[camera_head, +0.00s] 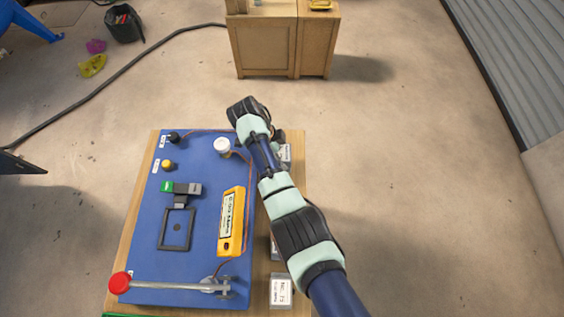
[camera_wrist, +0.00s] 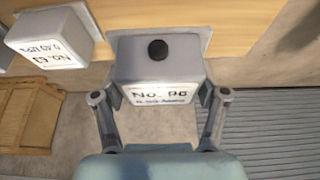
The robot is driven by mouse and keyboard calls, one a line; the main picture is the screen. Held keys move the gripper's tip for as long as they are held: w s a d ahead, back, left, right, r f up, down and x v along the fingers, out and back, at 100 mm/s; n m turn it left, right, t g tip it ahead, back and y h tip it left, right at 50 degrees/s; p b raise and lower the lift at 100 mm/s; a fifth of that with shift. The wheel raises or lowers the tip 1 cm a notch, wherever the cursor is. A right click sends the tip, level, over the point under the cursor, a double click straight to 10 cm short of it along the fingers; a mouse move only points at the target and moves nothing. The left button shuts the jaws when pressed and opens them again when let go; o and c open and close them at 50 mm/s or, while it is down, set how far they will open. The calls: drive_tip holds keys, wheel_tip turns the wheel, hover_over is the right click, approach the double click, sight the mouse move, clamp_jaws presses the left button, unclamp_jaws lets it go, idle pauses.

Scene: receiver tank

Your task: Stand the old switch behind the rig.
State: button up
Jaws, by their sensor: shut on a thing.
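My gripper (camera_wrist: 163,94) is shut on a grey box-shaped switch (camera_wrist: 160,70) with a round black button and a white label that seems to read "No. 96". One finger lies along each side of it. A pale flange at its back lies against or close to a wooden board; I cannot tell if they touch. The rig is a blue panel (camera_head: 205,265) on a wooden board (camera_head: 127,235) in the head view. My wrist is over its far right corner there and hides my fingers. Whether this switch is the old one, I cannot tell.
Another labelled grey box (camera_wrist: 52,38) is on the board beside mine. Labelled boxes line the board's right edge, one at the near end (camera_head: 281,291). The rig carries a red-knobbed lever (camera_head: 121,283) and a yellow meter (camera_head: 231,222). A wooden cabinet (camera_head: 265,50) stands beyond, across bare floor.

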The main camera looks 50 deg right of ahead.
drive_tip(key=shift+f+b, duration=0.75)
drive_tip(key=shift+f, duration=1.75)
drive_tip(key=shift+f, duration=0.1)
drive_tip(key=shift+f, duration=0.15)
drive_tip(key=o, duration=1.4)
drive_tip(key=shift+o, duration=0.2)
drive_tip(key=shift+w+r, duration=0.1)
drive_tip(key=shift+r, duration=0.45)
drive_tip(key=p+v, duration=0.2)
drive_tip(key=v, duration=0.9)
drive_tip(key=shift+r, duration=0.2)
